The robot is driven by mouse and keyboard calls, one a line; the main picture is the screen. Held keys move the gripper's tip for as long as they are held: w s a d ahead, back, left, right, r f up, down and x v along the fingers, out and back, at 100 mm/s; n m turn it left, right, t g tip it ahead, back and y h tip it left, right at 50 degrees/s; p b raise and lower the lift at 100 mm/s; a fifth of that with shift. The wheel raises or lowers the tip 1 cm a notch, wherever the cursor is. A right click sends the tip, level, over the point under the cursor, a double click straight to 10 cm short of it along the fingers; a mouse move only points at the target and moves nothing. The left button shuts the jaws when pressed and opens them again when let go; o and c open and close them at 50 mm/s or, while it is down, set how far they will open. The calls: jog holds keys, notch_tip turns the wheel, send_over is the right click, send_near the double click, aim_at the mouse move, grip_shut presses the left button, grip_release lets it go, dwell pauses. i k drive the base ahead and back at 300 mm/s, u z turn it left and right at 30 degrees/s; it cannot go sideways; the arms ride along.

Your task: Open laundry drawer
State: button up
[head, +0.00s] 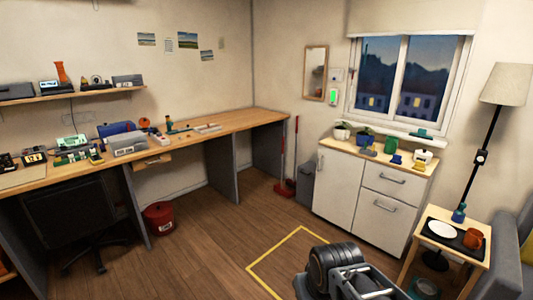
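A white cabinet (338,187) with a wooden top stands under the window. On its right side are an upper drawer (392,182) and a taller lower drawer (382,222), each with a grey bar handle. Both drawer fronts look shut. I see no label that tells which one is the laundry drawer. Part of my arm (335,268) shows at the bottom edge, well short of the cabinet. I cannot make out fingertips or whether my gripper is open or shut.
Potted plants and small coloured items stand on the cabinet top. A side table (426,240) with a tray, a lamp (505,85) and a sofa (508,250) are at right. A grey bin (306,184) stands left of the cabinet. Floor with a yellow outline (262,257) lies open before it.

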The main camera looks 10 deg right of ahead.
aim_at(385, 222)
jog(key=i, duration=2.3)
jog(key=z, duration=0.8)
jog(key=i, duration=1.4)
jog(key=z, duration=1.4)
jog(key=i, duration=0.8)
jog(key=z, duration=0.45)
